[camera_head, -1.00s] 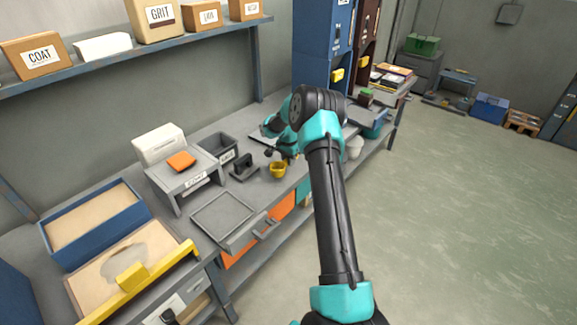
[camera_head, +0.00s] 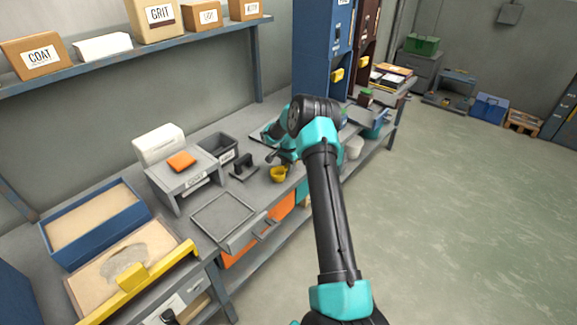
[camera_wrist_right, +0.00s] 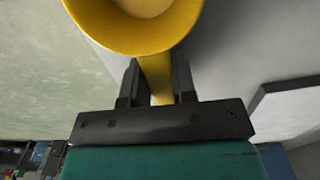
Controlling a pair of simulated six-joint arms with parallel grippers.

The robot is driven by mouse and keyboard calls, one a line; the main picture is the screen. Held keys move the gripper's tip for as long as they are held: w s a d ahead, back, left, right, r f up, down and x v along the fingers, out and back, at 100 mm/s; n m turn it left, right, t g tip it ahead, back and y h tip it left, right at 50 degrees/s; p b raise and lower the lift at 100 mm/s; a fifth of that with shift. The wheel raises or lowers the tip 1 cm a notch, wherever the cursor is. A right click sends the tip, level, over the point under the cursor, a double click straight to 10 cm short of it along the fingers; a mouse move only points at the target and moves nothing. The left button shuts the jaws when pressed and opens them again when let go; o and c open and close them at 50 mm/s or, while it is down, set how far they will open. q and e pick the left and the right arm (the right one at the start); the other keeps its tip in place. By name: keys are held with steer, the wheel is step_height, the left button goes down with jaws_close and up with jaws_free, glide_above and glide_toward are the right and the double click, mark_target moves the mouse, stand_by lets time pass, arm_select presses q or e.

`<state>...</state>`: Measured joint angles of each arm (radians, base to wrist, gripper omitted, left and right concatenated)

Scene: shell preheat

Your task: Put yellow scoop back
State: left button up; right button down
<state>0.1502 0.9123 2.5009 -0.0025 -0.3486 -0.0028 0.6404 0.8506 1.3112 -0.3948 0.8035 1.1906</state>
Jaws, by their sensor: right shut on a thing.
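The yellow scoop (camera_head: 278,175) shows in the head view over the bench, right of a small black stand (camera_head: 243,168). My right gripper (camera_head: 286,164) is at the scoop, its fingers small and partly hidden by the arm. In the right wrist view, the fingers of this gripper (camera_wrist_right: 155,80) are shut on the scoop's handle, and the scoop's round bowl (camera_wrist_right: 135,22) lies beyond the fingertips. I cannot tell whether the scoop touches the bench. My left gripper is not in view.
A grey tray (camera_head: 247,234) lies in front of the black stand. A dark grey bin (camera_head: 228,156) and a low grey riser (camera_head: 166,184) with an orange block stand behind. A blue sand box (camera_head: 66,260) and a yellow-edged board are at the left. Open floor lies right.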

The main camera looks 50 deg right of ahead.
steer(key=shift+f, duration=0.1)
steer(key=c, duration=0.9)
jaws_free()
step_height(320, 180, up, 12)
steer(key=shift+r, duration=0.15)
